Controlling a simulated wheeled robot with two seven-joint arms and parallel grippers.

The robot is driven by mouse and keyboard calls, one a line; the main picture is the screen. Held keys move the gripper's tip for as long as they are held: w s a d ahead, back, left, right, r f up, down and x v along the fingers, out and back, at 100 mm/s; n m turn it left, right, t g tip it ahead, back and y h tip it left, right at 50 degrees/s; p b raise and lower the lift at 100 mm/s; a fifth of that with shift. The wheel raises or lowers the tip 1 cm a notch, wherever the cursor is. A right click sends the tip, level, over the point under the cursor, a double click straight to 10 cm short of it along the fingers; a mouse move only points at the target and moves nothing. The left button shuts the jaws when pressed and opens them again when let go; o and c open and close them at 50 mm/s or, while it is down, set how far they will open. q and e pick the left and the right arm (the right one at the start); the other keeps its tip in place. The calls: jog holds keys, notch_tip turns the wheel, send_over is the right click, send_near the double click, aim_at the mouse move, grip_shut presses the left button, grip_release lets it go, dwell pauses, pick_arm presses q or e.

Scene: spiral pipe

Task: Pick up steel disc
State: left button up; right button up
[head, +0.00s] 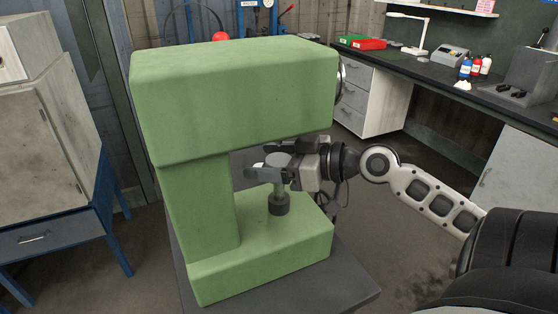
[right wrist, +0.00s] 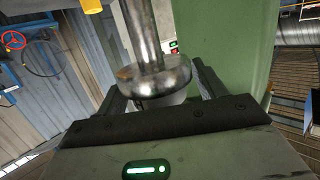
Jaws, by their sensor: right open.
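The steel disc (right wrist: 155,78) shows in the right wrist view as a shiny round plate with a brownish patch on it, at the end of a thick metal shaft (right wrist: 146,30). In the head view the disc (head: 279,160) is a small pale round shape in the gap of the green machine, partly hidden by my gripper. My right gripper (head: 262,161) reaches into this gap from the right. Its fingers are apart, one on each side of the disc. I cannot tell whether they touch it. My left gripper is not in view.
The green machine (head: 235,100) has an overhanging top, a column at left and a base below, leaving a narrow gap. A dark round piece (head: 279,205) stands on its base. A grey cabinet (head: 45,140) is at left and a black-topped workbench (head: 470,85) at right.

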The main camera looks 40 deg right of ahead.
jog(key=c, duration=1.2)
jog(key=shift+c, duration=0.3)
jog(key=shift+r, duration=0.15)
